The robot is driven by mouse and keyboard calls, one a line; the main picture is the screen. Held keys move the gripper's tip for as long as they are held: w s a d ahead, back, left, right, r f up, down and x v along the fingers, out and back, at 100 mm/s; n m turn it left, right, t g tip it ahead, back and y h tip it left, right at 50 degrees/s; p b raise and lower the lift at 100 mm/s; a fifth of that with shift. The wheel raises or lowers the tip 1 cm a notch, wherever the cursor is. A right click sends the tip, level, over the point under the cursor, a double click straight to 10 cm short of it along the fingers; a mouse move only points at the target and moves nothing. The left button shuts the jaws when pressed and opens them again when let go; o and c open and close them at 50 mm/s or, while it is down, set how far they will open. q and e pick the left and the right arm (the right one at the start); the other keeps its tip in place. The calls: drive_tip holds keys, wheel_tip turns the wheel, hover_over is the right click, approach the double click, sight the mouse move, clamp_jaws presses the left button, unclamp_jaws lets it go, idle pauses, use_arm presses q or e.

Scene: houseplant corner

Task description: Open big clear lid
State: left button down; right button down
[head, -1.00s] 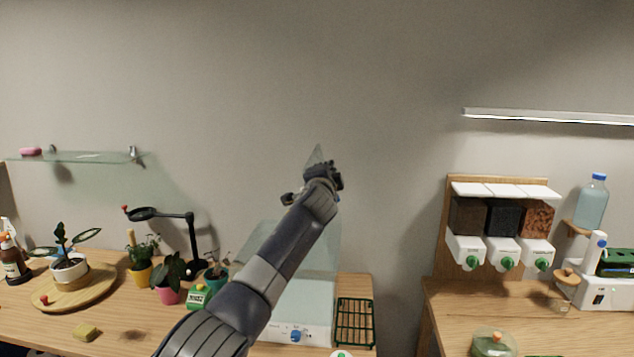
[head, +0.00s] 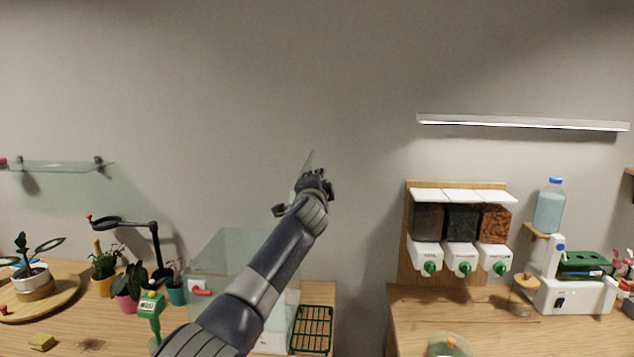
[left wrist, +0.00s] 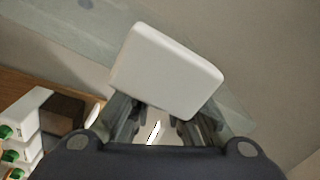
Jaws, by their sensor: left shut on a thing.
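My left gripper (head: 306,190) is high above the wooden table, in front of the wall. The clear box (head: 212,262) stands on the table below, partly behind my arm. In the left wrist view a white block (left wrist: 165,70), seemingly the lid's handle, sits at the fingers (left wrist: 158,125), with clear panel (left wrist: 62,50) behind it. My right gripper is not in view.
Potted plants (head: 130,288) and a black stand (head: 155,240) are left of the box. A green wire rack (head: 312,328) lies right of it. Dispensers (head: 462,225) and a white machine (head: 575,292) occupy the right counter. The wall space around the gripper is clear.

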use_arm(q)
drive_tip(key=c, duration=1.7)
unclamp_jaws()
drive_tip(key=shift+d+f, duration=0.55)
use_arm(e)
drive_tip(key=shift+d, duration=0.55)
use_arm(q)
drive_tip(key=shift+s, duration=0.1)
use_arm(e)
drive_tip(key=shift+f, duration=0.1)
use_arm(q)
drive_tip(key=s, duration=0.4)
drive_tip(key=s+a, duration=0.1)
drive_tip(key=s, duration=0.6)
drive_tip(key=shift+s+a+r, duration=0.15)
drive_tip(key=shift+s+r, duration=0.2)
drive_tip(key=shift+r, duration=0.05)
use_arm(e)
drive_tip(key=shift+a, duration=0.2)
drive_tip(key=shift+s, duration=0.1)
